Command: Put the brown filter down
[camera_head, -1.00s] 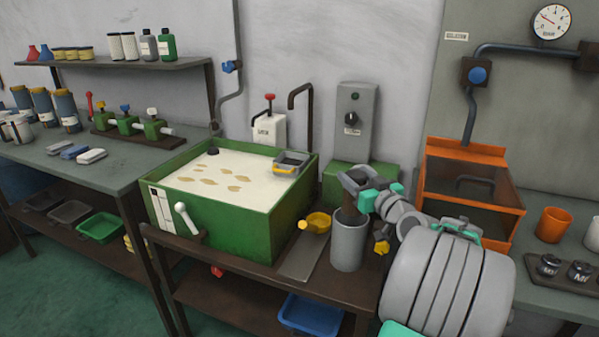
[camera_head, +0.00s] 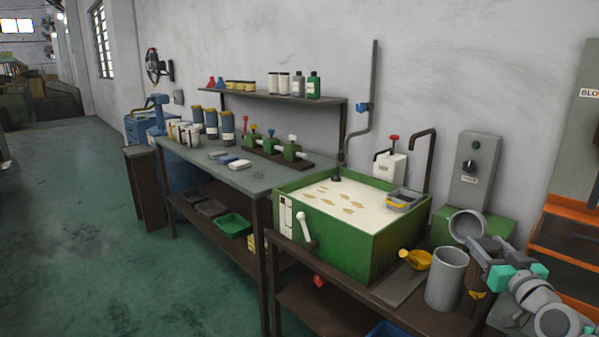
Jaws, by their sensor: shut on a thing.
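My gripper (camera_head: 487,258) is at the lower right, beside and just right of an upright grey cylinder (camera_head: 447,280) on the brown bench. It is shut on a dark brown thing (camera_head: 478,273), which appears to be the brown filter.
A grey round open thing (camera_head: 467,226) is behind the jaws. A grey table (camera_head: 240,180) holds several jars. Open floor (camera_head: 90,240) lies left.

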